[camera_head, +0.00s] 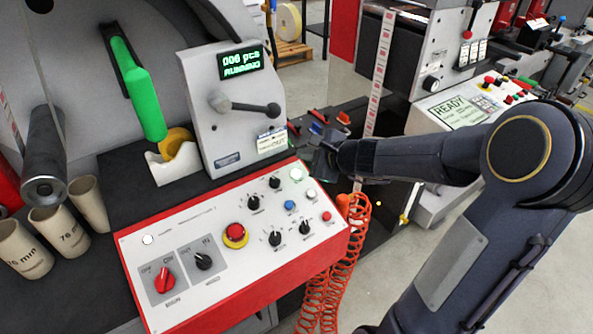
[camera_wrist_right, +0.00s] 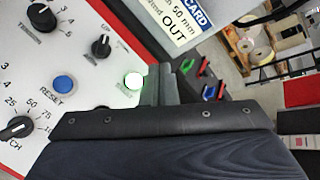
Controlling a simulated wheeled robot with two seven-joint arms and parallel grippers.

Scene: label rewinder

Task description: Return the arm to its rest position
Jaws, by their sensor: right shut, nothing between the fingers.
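My right arm (camera_head: 415,160) comes in from the right. My right gripper (camera_head: 318,158) is over the back right corner of the red-edged control panel (camera_head: 190,235). Its fingers are shut and hold nothing. In the right wrist view the shut fingers (camera_wrist_right: 162,85) show beside a white button lit with a green rim (camera_wrist_right: 133,80); whether they touch it I cannot tell. This lit button (camera_head: 296,174) also shows in the head view. The display (camera_head: 241,63) on the grey unit reads "006 pcs RUNNING". My left gripper is not in view.
A grey lever (camera_head: 250,106) sticks out of the display unit, left of my gripper. An orange coiled hose (camera_head: 350,240) hangs below my forearm. A red emergency button (camera_head: 236,231) and several knobs stand on the panel. Cardboard cores (camera_head: 92,205) stand at left.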

